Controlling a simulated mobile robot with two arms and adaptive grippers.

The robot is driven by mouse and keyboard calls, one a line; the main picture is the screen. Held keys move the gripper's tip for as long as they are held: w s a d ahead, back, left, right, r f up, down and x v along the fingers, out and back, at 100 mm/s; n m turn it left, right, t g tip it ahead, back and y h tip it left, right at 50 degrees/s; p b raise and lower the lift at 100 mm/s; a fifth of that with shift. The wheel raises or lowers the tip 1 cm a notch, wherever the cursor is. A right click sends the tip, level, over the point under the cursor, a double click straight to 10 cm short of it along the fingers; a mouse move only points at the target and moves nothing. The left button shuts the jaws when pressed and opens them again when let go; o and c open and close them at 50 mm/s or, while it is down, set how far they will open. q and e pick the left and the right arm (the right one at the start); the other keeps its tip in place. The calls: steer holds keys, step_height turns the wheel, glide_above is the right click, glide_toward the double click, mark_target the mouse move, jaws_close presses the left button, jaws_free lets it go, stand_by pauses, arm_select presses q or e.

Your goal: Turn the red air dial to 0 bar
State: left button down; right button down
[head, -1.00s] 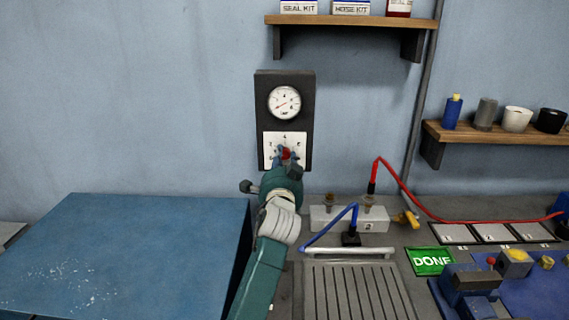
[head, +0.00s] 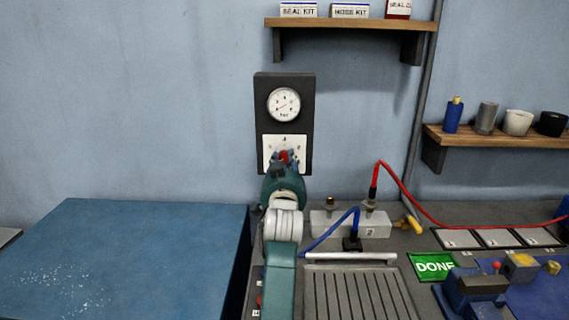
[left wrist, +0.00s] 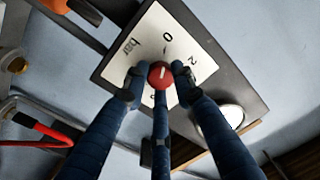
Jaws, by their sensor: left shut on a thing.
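The red air dial (head: 284,156) sits on a white scale plate (head: 272,142) on a dark wall panel (head: 263,110). My left gripper (head: 285,162) is shut on the dial and hides the lower plate in the head view. In the left wrist view, blue fingers of the gripper (left wrist: 158,80) close around the red dial (left wrist: 161,74). The dial has a white mark, and the plate (left wrist: 190,35) shows "0", "2" and "bar"; the fingers cover other numbers. The round gauge (head: 284,104) above has a red needle that seems to point lower left.
A blue table (head: 140,250) stands at left. A metal block (head: 375,225) with red and blue hoses, a ribbed tray (head: 350,290) and a green DONE pad (head: 434,265) lie at right. Shelves (head: 350,22) hang above and at right (head: 490,138).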

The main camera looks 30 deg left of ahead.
arm_select(q)
steer(key=shift+f+n, duration=0.3)
steer(key=shift+f, duration=0.15)
steer(key=c, duration=1.4)
jaws_free()
steer(key=shift+r, duration=0.3)
